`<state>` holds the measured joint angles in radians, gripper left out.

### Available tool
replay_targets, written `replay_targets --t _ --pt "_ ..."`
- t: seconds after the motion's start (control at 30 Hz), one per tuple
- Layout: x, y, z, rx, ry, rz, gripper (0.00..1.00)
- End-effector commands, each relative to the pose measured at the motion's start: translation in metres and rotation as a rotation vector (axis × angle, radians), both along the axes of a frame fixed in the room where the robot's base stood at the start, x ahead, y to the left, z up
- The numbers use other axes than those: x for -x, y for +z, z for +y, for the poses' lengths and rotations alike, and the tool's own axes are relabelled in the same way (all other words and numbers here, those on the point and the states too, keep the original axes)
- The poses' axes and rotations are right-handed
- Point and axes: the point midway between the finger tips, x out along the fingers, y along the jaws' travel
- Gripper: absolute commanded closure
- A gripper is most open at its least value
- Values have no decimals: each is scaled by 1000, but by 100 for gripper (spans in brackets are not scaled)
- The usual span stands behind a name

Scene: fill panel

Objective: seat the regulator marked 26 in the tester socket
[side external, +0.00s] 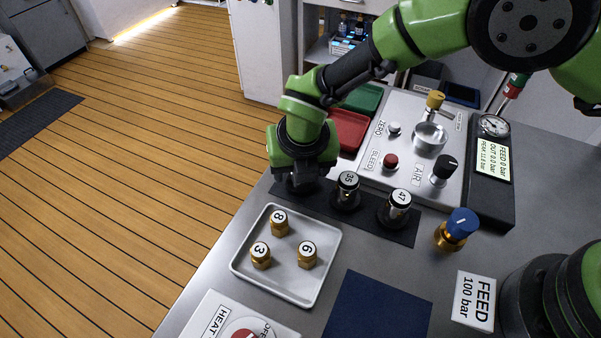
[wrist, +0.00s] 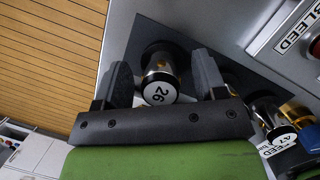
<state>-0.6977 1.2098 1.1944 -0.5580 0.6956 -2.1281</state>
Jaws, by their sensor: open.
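The regulator marked 26 (wrist: 158,72) shows in the wrist view, with a metal body and a white top label. It stands on a dark strip (wrist: 150,32) between the two fingers of my open gripper (wrist: 163,76). I cannot tell whether either finger touches it. In the side view my gripper (side external: 302,184) is down at the strip's left end and hides that regulator. The tester is a light panel (side external: 405,168) at the back right. A round silver fitting (side external: 430,138) on it, beside a brass-topped part (side external: 435,101), looks like its socket.
Regulators marked 35 (side external: 347,188) and 47 (side external: 397,206) stand on the strip just right of my gripper. A white tray (side external: 240,262) holds brass pieces in front. Knobs (side external: 445,166), a gauge (side external: 493,125) and a blue-capped valve (side external: 458,228) stand to the right.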

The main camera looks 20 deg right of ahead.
Motion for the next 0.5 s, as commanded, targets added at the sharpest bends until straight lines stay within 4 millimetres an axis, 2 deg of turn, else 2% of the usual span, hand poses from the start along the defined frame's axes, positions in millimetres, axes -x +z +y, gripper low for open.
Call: replay_targets --t 0.27,0.37,0.5 --pt "-1 -5 0 -1 -1 0 35" --pt "-1 -5 0 -1 -1 0 54" --pt "-1 -5 0 -1 -1 0 86"
